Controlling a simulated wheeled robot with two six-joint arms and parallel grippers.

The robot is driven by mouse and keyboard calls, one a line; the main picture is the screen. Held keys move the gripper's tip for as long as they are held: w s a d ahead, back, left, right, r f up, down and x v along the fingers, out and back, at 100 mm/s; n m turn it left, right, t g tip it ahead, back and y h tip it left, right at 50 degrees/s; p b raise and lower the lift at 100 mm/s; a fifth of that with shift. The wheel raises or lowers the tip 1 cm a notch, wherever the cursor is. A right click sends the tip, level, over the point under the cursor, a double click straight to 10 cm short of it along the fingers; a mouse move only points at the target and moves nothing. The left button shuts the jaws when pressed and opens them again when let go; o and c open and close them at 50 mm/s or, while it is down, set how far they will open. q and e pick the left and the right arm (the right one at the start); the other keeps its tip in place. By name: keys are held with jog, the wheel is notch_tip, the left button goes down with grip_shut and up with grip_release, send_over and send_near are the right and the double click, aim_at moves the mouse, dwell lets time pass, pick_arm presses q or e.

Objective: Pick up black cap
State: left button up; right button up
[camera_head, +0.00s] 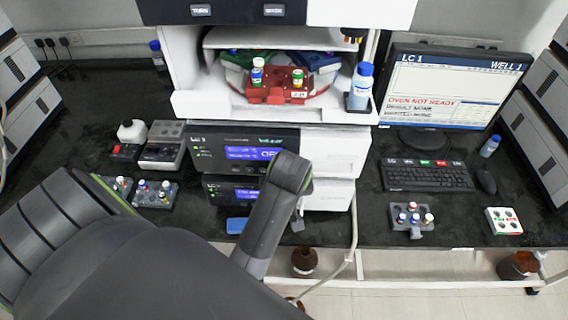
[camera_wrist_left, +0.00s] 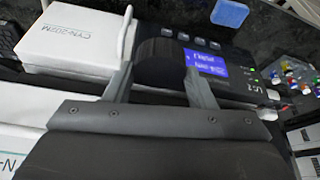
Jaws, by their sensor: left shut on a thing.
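A black, round cap (camera_wrist_left: 160,55) shows in the left wrist view between the two grey fingers of my left gripper (camera_wrist_left: 158,72). The fingers are shut on it from both sides. In the head view my left arm reaches in from the lower left across the front of the instrument stack. Its wrist link hides most of the gripper, and the cap cannot be made out there. My right gripper is in neither view.
The instrument stack (camera_head: 333,158) stands close behind my left arm. A brown bottle (camera_head: 304,263) stands below the bench edge. A monitor (camera_head: 455,90), keyboard (camera_head: 427,175) and vial racks (camera_head: 411,219) are to the right. More racks (camera_head: 154,194) are at left.

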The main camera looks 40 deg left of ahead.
pick_arm(q)
notch_tip(320, 180, up, 3)
jog(key=shift+w+f, duration=0.1)
jog(key=shift+f, duration=0.05)
notch_tip(320, 180, up, 6)
jog(key=p, duration=0.5)
jog(key=shift+f, duration=0.1)
jog(key=shift+r+p, duration=0.9)
jog(key=shift+p, duration=0.05)
